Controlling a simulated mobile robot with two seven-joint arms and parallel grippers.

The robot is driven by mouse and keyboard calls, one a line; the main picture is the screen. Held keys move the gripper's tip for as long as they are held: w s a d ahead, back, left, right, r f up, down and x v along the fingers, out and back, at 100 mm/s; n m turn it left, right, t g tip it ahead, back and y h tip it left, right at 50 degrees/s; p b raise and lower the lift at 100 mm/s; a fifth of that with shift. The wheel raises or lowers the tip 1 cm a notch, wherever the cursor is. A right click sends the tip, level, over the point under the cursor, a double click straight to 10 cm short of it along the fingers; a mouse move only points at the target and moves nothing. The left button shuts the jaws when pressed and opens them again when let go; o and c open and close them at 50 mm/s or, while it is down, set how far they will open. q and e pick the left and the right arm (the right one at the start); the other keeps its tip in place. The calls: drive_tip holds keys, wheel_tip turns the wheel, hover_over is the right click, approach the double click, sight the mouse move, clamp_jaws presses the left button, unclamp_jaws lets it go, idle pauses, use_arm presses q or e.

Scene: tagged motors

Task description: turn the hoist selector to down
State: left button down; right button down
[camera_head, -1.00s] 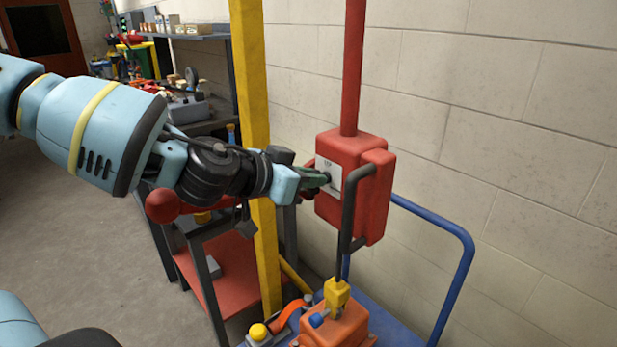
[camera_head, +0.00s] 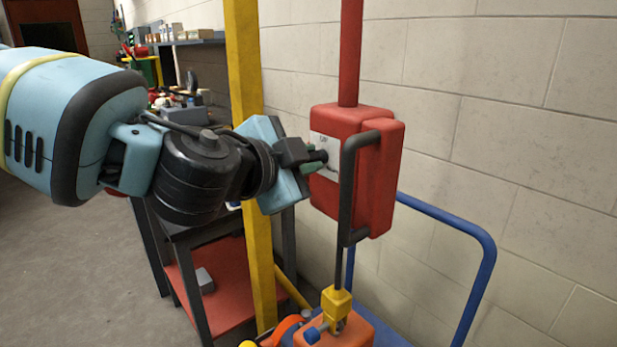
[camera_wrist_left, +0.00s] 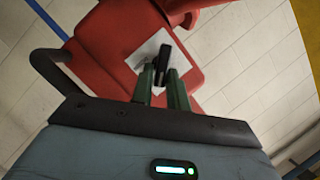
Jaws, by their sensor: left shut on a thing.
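The red hoist box (camera_head: 380,190) hangs on a red post by the wall. The white selector plate (camera_head: 322,186) is on its left face, with lettering too small to read for sure. My left gripper (camera_head: 320,157) is at this plate, its fingers shut on the black selector knob. In the left wrist view, the knob (camera_wrist_left: 163,60) stands out from the white plate (camera_wrist_left: 143,52) between the green fingertips of the left gripper (camera_wrist_left: 161,82). The fingers partly hide the knob, so its exact setting cannot be told. My right gripper is out of view.
A black handle (camera_head: 347,190) runs down the front of the box, close to the fingers. A yellow post (camera_head: 247,70) stands behind my wrist. Below are a yellow hook block (camera_head: 336,303), an orange motor (camera_head: 350,335) and a blue cart rail (camera_head: 487,262).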

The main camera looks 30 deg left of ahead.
use_arm(q)
drive_tip(key=m+t+b, duration=0.1)
drive_tip(key=m+b, duration=0.2)
drive_tip(key=b, duration=0.2)
drive_tip(key=f+m+t+y+b, duration=0.1)
drive_tip(key=m+b, duration=0.2)
drive_tip(key=b, duration=0.2)
drive_tip(key=shift+d+t, duration=0.2)
drive_tip(key=shift+t, duration=0.2)
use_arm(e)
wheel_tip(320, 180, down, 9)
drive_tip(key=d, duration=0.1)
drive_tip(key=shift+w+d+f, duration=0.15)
use_arm(q)
drive_tip(key=shift+m, duration=0.3)
drive_tip(key=c, duration=1.5)
unclamp_jaws()
drive_tip(key=shift+o, duration=0.2)
